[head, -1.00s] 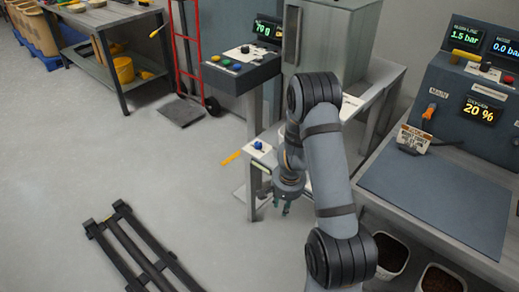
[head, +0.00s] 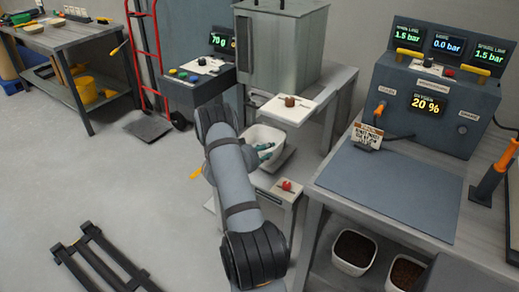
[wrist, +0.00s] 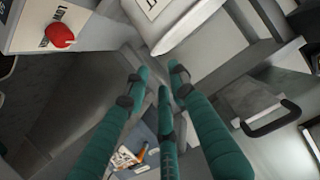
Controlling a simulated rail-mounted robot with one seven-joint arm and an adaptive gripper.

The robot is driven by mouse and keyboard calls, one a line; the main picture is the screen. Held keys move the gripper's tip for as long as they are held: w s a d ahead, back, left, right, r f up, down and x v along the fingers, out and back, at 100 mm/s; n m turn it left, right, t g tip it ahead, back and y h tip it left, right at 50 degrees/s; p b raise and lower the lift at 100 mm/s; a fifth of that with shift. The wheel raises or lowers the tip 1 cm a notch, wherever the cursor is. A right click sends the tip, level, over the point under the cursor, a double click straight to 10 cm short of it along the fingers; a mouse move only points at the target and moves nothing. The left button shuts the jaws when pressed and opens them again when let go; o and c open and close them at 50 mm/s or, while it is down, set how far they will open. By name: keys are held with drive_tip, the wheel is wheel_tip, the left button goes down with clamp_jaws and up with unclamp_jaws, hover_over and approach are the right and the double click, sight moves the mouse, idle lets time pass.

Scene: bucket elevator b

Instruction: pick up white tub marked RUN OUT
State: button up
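A white tub (head: 258,133) stands on a low shelf under the grey metal cabinet; its marking cannot be read in the head view. My gripper (head: 266,152) is in front of the tub, overlapping it in the picture; I cannot tell if they touch. In the wrist view my gripper (wrist: 158,82) shows its teal fingers spread, with nothing held between them. A white box-like thing (wrist: 160,22) with a partly cut-off label is at the top there; I cannot tell whether it is the tub.
A red knob (wrist: 60,36) sits on a labelled panel, also seen in the head view (head: 287,186). A white ledge (head: 287,108) with a brown knob overhangs near the tub. Two tubs of dark material (head: 355,250) stand under the right bench (head: 390,190).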

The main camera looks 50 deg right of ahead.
drive_tip(key=x, duration=0.8)
drive_tip(key=shift+w+d+f, duration=0.2)
drive_tip(key=shift+w+f, duration=0.15)
drive_tip(key=shift+f, duration=0.15)
drive_tip(key=shift+c, duration=1)
drive_tip(key=c, duration=0.4)
drive_tip(key=shift+r, duration=0.1)
clamp_jaws()
